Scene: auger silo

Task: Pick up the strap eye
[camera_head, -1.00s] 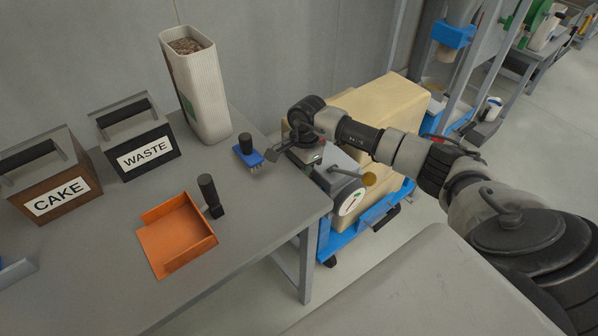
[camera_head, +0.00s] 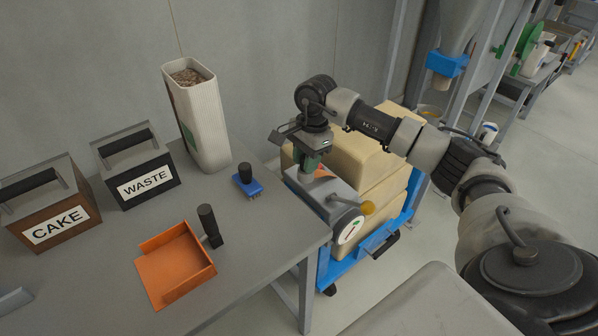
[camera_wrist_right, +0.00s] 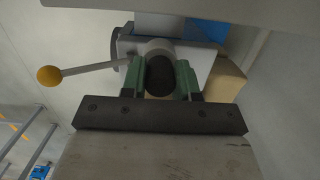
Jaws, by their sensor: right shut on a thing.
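My right gripper (camera_head: 308,170) is above a grey machine with a dial, near the table's right edge. In the right wrist view its green-sided fingers (camera_wrist_right: 161,78) are shut on a dark rounded piece (camera_wrist_right: 159,76), which I take to be the strap eye. A pale round shape shows behind this piece. Its full outline is hidden between the fingers, and in the head view I cannot make it out. I cannot tell whether it still touches the machine. My left gripper is not in view.
The grey machine (camera_head: 318,190) has a lever with a yellow knob (camera_head: 367,207). Left of it are a blue brush (camera_head: 249,188), an orange dustpan (camera_head: 172,265), a ribbed bin (camera_head: 205,125), a WASTE box (camera_head: 143,180) and a CAKE box (camera_head: 50,225). Pale sacks lie on a blue cart (camera_head: 340,271).

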